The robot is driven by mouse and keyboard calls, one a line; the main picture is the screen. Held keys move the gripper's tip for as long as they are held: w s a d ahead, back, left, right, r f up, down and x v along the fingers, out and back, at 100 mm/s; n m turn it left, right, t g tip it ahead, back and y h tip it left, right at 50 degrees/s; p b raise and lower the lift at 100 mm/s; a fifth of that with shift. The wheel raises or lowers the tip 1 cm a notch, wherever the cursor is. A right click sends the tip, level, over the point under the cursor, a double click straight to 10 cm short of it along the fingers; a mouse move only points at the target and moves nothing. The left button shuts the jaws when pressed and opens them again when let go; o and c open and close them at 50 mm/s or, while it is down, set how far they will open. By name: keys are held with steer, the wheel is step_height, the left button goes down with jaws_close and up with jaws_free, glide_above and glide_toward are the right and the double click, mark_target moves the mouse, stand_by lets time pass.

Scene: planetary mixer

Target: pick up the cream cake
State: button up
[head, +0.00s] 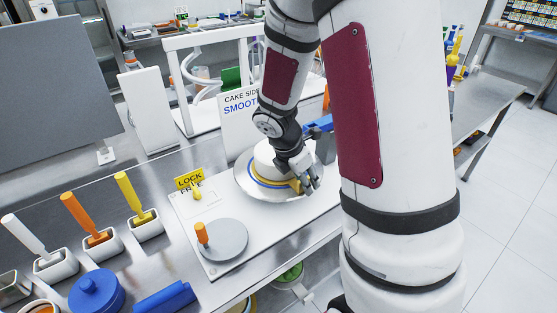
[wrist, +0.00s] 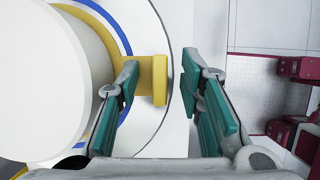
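The cream cake (head: 264,157) is a white round cake on a yellow board, standing on a round turntable (head: 246,186) with a blue ring. In the wrist view the cake (wrist: 40,85) fills the left side, and the yellow board's tab (wrist: 152,75) sticks out to the right. My gripper (head: 308,187) is at the right front edge of the turntable. In the wrist view my gripper (wrist: 163,72) is open, its green-padded fingers apart on either side of the tab's end. I see gaps beside the tab and cannot tell its height relative to the fingertips.
A yellow lock sign (head: 189,180) and a grey disc (head: 222,240) with an orange handle share the white base. A "cake side smooth" sign (head: 240,108) stands behind. Spatulas in white holders and a blue lidded pot (head: 96,292) stand at left.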

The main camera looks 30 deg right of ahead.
steer(key=shift+f, duration=0.2)
steer(key=shift+d, duration=0.1)
jaws_close()
steer(key=shift+r, duration=0.2)
